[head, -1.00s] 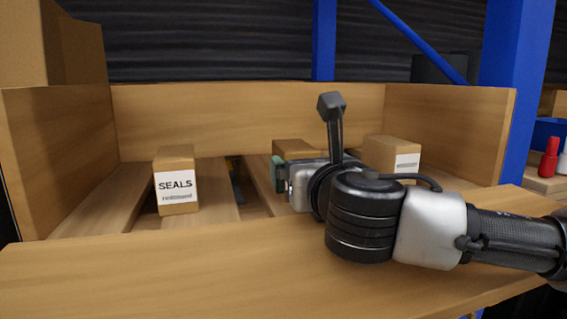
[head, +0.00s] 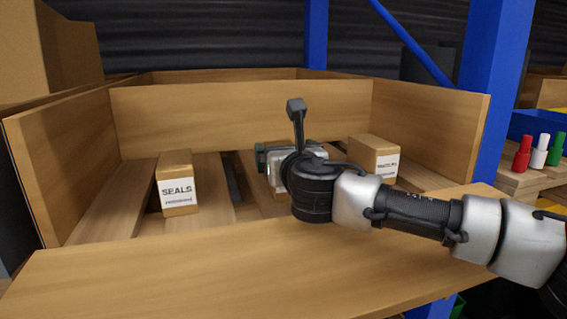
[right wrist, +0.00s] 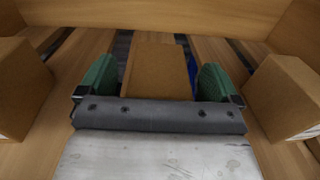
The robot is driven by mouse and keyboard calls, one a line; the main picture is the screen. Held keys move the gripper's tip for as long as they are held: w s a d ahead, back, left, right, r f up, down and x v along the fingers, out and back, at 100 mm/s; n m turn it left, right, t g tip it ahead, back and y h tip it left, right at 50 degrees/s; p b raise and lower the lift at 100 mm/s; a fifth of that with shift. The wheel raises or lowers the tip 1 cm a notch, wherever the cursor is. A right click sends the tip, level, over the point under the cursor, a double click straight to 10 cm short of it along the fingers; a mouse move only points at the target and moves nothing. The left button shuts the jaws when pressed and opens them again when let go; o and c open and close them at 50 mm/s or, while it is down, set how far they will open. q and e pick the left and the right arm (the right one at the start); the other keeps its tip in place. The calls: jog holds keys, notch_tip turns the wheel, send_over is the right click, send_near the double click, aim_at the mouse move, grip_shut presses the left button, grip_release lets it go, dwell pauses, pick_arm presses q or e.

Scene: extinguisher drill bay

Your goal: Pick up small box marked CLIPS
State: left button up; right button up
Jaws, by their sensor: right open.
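A small brown box (right wrist: 158,72) stands between the two green fingers of my right gripper (right wrist: 156,78) in the right wrist view. The fingers are open, one on each side of it, with a narrow gap visible on the right. Its label is not visible, so I cannot read whether it says CLIPS. In the head view my right gripper (head: 277,160) is inside the wooden bin and hides most of this middle box. My left gripper is not in view.
A box marked SEALS (head: 178,185) stands at left in the bin. Another labelled box (head: 374,158) stands at right, its text too small to read surely. The bin's front board (head: 200,275) runs below my arm. Red, white and green bottles (head: 538,152) stand outside right.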

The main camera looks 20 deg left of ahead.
jog(key=c, duration=1.1)
jog(key=shift+r, duration=0.15)
